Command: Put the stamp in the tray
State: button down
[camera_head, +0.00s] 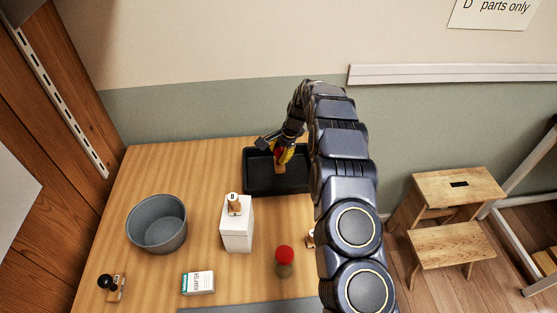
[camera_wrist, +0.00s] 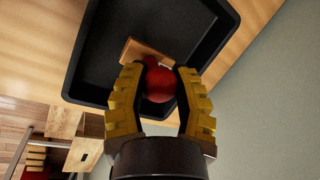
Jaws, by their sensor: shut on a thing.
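The stamp has a round red knob and a wooden base. My gripper (camera_head: 283,156) is shut on its red knob; in the wrist view the yellow-padded fingers (camera_wrist: 160,88) close on both sides of the stamp (camera_wrist: 159,84). The stamp's wooden base (camera_head: 280,169) shows below the fingers in the head view. The black tray (camera_head: 262,184) lies at the back of the table, and the stamp is over its inside. The tray looks otherwise empty in the wrist view (camera_wrist: 95,65). I cannot tell whether the base touches the tray floor. My arm covers the tray's right end in the head view.
A grey bowl (camera_head: 157,226) stands at left. A white box (camera_head: 237,231) carries a wooden piece marked B (camera_head: 233,204). A red-topped jar (camera_head: 285,258), an adapter box (camera_head: 198,282) and a black-knobbed stamp (camera_head: 113,288) are nearer the front. The wall is close behind the tray.

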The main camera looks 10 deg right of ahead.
jog(key=shift+w+f, duration=0.3)
jog(key=shift+w, duration=0.05)
jog(key=shift+w+f, duration=0.3)
jog(key=shift+f, duration=1.55)
jog(key=shift+f, duration=0.1)
jog(key=c, duration=0.8)
grip_release()
jog(key=v, duration=1.2)
